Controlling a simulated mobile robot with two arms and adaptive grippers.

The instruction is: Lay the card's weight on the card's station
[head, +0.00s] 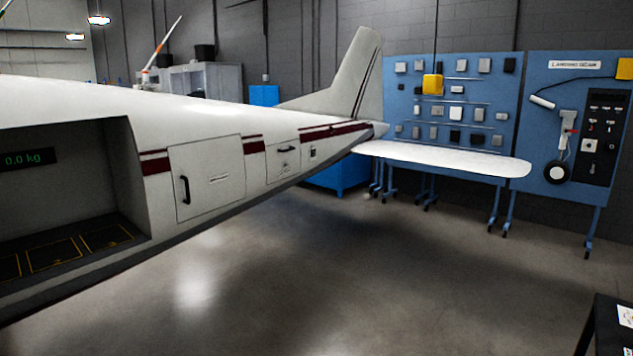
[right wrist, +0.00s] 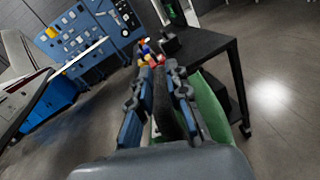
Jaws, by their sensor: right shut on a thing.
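In the head view the aircraft's open bay (head: 55,190) is at the left. Its floor has yellow-outlined stations (head: 55,254); one at the right carries what looks like a 3. No weight shows on the visible floor, and a display (head: 27,159) inside reads 0.0 kg. A card (head: 625,316) is cut off at the right edge, its print unreadable. In the right wrist view my right gripper (right wrist: 160,78) is shut on a dark thing (right wrist: 168,112), mostly hidden between the fingers; I cannot tell its exact shape. Neither gripper shows in the head view.
A black table (right wrist: 208,42) stands beyond the right gripper, with small coloured things (right wrist: 150,54) on it. A green surface (right wrist: 213,105) lies close beside the fingers. Blue panels (head: 450,100) and a white tail surface (head: 450,158) stand at the back. The middle floor is clear.

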